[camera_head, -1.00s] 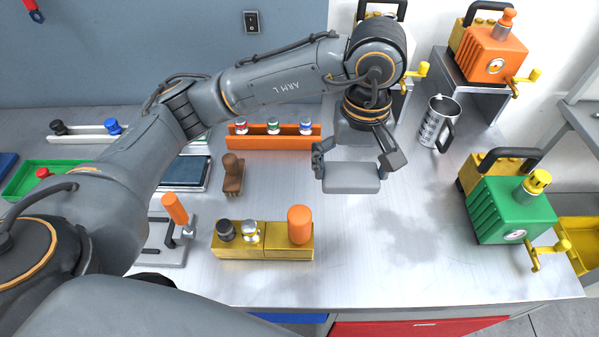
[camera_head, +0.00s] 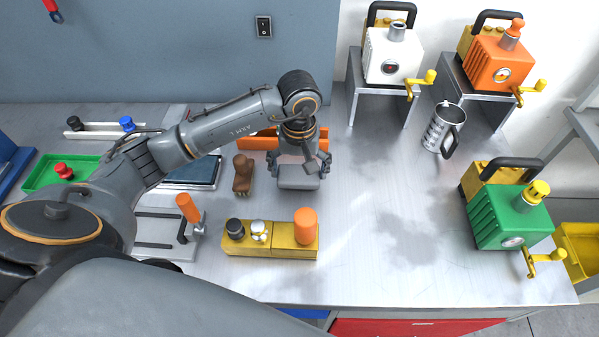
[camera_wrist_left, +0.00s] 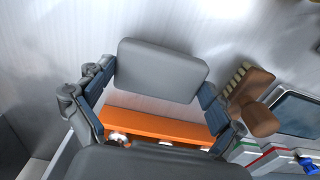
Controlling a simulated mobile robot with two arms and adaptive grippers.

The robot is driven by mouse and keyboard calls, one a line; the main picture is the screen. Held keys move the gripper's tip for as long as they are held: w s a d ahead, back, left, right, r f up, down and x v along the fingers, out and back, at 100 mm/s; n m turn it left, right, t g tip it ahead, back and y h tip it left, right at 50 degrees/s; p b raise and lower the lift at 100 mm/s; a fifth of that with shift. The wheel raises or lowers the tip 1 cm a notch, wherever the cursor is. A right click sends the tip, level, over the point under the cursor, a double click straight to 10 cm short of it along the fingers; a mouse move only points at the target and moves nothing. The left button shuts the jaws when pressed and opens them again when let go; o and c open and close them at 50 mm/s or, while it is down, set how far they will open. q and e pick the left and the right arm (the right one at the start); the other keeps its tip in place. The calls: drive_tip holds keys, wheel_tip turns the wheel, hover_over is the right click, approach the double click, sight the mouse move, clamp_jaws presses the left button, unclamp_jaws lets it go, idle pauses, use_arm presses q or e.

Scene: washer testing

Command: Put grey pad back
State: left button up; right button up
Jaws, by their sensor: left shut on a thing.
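The grey pad (camera_head: 298,177) is a rounded flat block held above the table, in front of the orange rack. My left gripper (camera_head: 300,165) is shut on it, with one finger at each end. In the left wrist view the pad (camera_wrist_left: 162,70) sits between the two fingers of the left gripper (camera_wrist_left: 155,95), with the orange rack (camera_wrist_left: 160,125) below it. The orange rack also shows in the head view (camera_head: 258,141), partly hidden by my arm. My right gripper is not in view.
A yellow block (camera_head: 270,240) with knobs is in front. A green tray (camera_head: 45,182) lies far left. A steel mug (camera_head: 443,128) and a green machine (camera_head: 508,212) stand right. The table's middle right is clear.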

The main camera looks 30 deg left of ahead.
use_arm(q)
drive_tip(key=shift+f, duration=0.95)
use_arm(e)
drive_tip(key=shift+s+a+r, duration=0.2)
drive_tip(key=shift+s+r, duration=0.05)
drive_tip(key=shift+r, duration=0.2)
use_arm(q)
drive_tip(key=shift+d, duration=0.1)
drive_tip(key=shift+f, duration=0.1)
drive_tip(key=o, duration=0.8)
drive_tip(key=shift+c, duration=0.2)
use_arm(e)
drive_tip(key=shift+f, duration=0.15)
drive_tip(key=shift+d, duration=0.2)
